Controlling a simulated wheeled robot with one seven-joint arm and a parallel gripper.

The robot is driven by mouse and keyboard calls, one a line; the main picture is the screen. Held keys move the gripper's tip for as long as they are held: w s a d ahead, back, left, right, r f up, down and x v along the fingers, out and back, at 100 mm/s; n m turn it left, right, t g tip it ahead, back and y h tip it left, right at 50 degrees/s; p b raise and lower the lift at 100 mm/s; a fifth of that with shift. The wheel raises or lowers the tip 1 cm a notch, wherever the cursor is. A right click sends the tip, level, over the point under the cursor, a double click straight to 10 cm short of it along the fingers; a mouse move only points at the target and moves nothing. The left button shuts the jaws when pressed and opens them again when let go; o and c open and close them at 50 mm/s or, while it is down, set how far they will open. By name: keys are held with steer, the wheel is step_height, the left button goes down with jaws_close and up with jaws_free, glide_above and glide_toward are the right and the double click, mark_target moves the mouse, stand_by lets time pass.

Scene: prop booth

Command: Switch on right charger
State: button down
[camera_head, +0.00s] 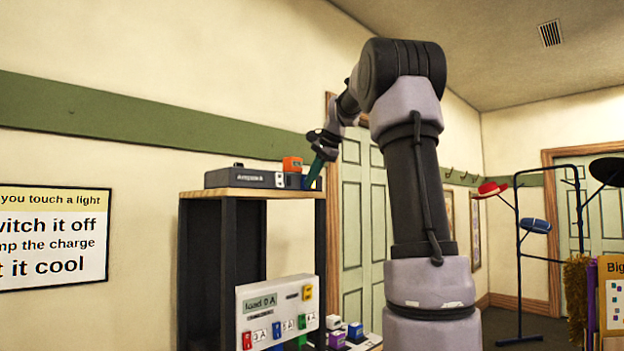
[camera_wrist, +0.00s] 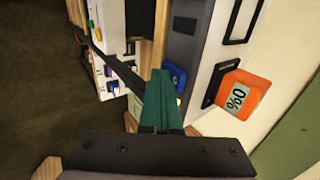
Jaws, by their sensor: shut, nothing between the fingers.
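A long grey charger-like box (camera_head: 240,177) with unclear lettering sits on top of the wooden-topped shelf, with an orange block (camera_head: 292,163) at its right end. In the wrist view the orange block (camera_wrist: 242,93) carries a label that seems to read 0%, beside a black empty-looking slot (camera_wrist: 216,84). A small blue part (camera_wrist: 178,78) shows just past the fingertips. My gripper (camera_head: 313,178) has green fingers, shut and empty, at the right end of the shelf top; it also shows in the wrist view (camera_wrist: 162,76). I cannot tell contact. No switch is clearly readable.
The shelf top (camera_head: 230,192) has dark posts. Below stands a white panel (camera_head: 277,312) reading "load 0 A" with several coloured blocks. A wall sign (camera_head: 55,238) hangs left, a green door (camera_head: 363,230) is behind, and a hat stand (camera_head: 518,245) stands right.

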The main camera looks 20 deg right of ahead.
steer(key=shift+r, duration=0.75)
steer(key=s+f+v, duration=0.1)
steer(key=v, duration=1.2)
steer(key=shift+s+d, duration=0.4)
steer(key=shift+f, duration=0.1)
